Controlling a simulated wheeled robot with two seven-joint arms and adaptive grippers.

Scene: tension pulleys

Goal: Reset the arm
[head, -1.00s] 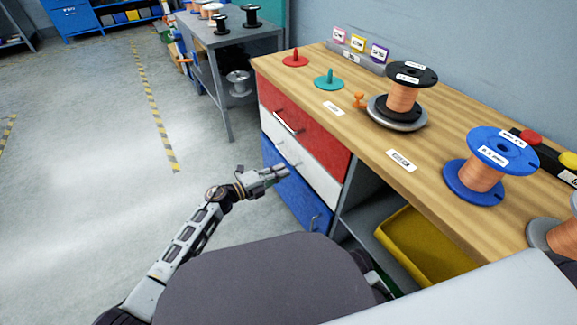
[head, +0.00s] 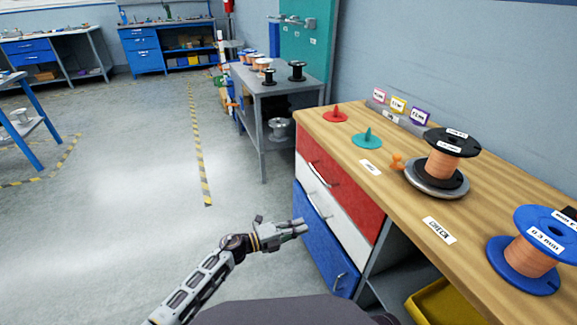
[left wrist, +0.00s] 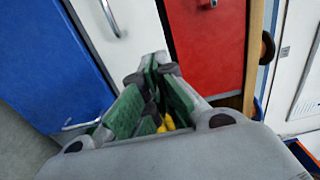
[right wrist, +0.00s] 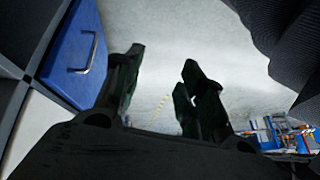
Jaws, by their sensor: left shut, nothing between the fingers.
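My left gripper (head: 292,229) is shut and empty in the head view, in front of the drawer fronts and below the tabletop's height. In the left wrist view its fingers (left wrist: 155,75) come together, with the white and red drawer fronts beyond. My right gripper is out of the head view. In the right wrist view its two dark fingers (right wrist: 162,75) stand apart with a gap between them, and pale floor shows through the gap. I see nothing held there.
The wooden workbench (head: 385,182) carries a black-flanged copper spool (head: 446,165), a blue spool (head: 530,254), a red peg (head: 335,116) and a teal peg (head: 367,140). A yellow bin (head: 445,303) sits below. A grey table (head: 275,82) stands behind.

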